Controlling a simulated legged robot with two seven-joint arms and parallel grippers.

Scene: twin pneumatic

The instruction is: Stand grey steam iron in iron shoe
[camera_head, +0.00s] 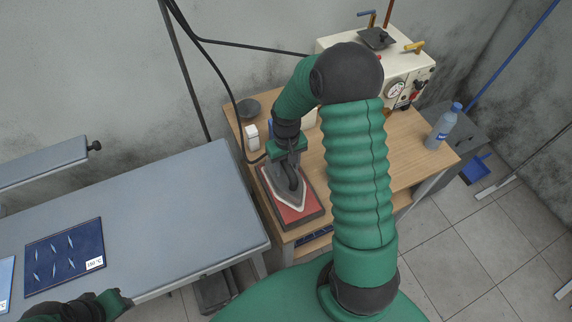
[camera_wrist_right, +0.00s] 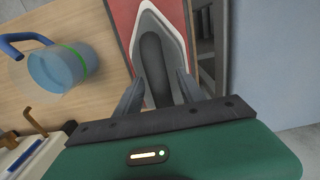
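The grey steam iron (camera_head: 290,190) lies flat, sole down, on a red pad in a dark frame, which looks like the iron shoe (camera_head: 308,217), on the wooden table. Its pointed front faces the bottom of the head view. My right gripper (camera_head: 285,160) is at the handle from above. In the right wrist view its fingers (camera_wrist_right: 161,78) flank the dark handle of the iron (camera_wrist_right: 153,50); whether they press on it is unclear. The red pad (camera_wrist_right: 124,14) shows around the iron's tip. My left gripper (camera_head: 117,300) is at the bottom left, empty as far as visible.
A white boiler unit (camera_head: 405,75) and a water bottle (camera_head: 443,127) stand at the table's back and right. A white container (camera_head: 252,138) stands behind the iron. A dark hose hangs near it.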

